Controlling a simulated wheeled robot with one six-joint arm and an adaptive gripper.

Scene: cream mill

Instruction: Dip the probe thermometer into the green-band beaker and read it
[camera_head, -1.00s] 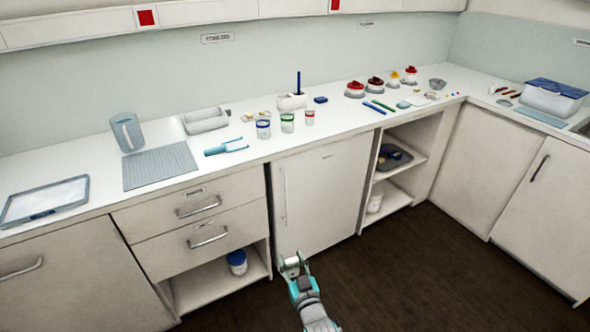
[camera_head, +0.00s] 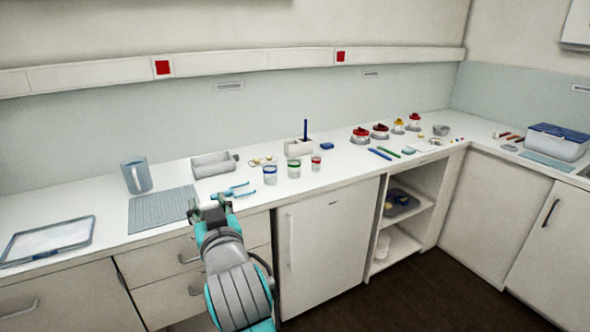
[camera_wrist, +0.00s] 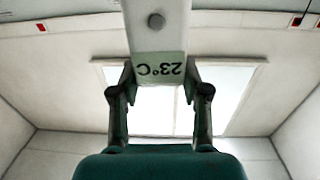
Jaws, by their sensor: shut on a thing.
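The probe thermometer (camera_wrist: 158,30) is a pale bar with a round button. Its greenish display (camera_wrist: 160,68) reads 23°C, upside down in the wrist view. My gripper (camera_wrist: 158,88) is shut on it, one finger on each side of the display. In the head view my gripper (camera_head: 208,210) is at the counter's front edge, left of the beakers; the thermometer is hard to make out there, and its tip cannot be seen. The green-band beaker (camera_head: 294,170) stands upright on the counter, between the blue-band beaker (camera_head: 270,176) and the smaller red-band beaker (camera_head: 316,163).
Light-blue tongs (camera_head: 238,190) lie between my gripper and the beakers. A ribbed mat (camera_head: 155,212), a jug (camera_head: 136,177) and a tablet-like tray (camera_head: 48,243) are at left. A grey bin (camera_head: 213,166) and a holder with a blue stick (camera_head: 299,147) stand behind.

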